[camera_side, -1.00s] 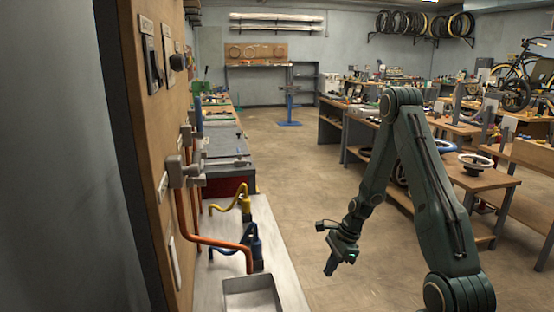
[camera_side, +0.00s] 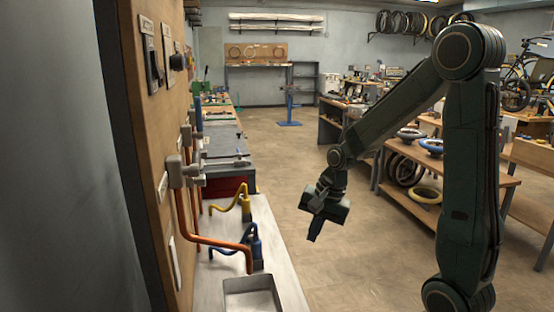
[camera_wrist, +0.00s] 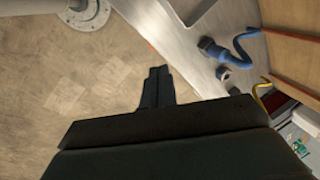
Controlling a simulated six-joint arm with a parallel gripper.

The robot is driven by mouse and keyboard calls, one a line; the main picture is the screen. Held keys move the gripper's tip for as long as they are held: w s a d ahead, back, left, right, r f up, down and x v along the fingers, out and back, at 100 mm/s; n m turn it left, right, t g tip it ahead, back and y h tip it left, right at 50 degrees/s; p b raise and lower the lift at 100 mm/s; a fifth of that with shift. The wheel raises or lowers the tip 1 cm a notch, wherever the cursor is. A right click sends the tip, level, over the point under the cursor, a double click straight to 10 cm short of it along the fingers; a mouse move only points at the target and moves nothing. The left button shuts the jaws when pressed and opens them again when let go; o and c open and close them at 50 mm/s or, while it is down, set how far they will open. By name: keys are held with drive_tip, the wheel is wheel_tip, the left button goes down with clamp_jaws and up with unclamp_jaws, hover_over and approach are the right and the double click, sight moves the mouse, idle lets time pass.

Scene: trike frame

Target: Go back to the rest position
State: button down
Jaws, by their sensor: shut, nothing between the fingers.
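My gripper (camera_side: 314,232) hangs in free air to the right of the metal bench in the side view, its fingers pointing down. It is shut and empty. In the wrist view my gripper's fingers (camera_wrist: 158,72) lie together over the bare floor, beside the edge of the bench. My arm reaches in from the right of the side view, bent at a high elbow.
The bench (camera_side: 278,262) holds a metal tray (camera_side: 250,292), a blue connector with cable (camera_side: 255,245) and a yellow one (camera_side: 246,205). An orange pipe (camera_side: 190,235) runs from the wooden wall panel (camera_side: 150,120). Shelves (camera_side: 455,180) stand behind my arm. The floor (camera_side: 270,150) is clear.

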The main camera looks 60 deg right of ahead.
drive_tip(key=s+a+r+n+t, duration=0.2)
drive_tip(key=s+a+r+n, duration=1)
drive_tip(key=s+r+n, duration=0.1)
drive_tip(key=shift+s+r+n+t+h, duration=0.15)
drive_tip(key=shift+r+n+t+h, duration=0.2)
drive_tip(key=shift+n, duration=0.55)
drive_tip(key=shift+f, duration=0.1)
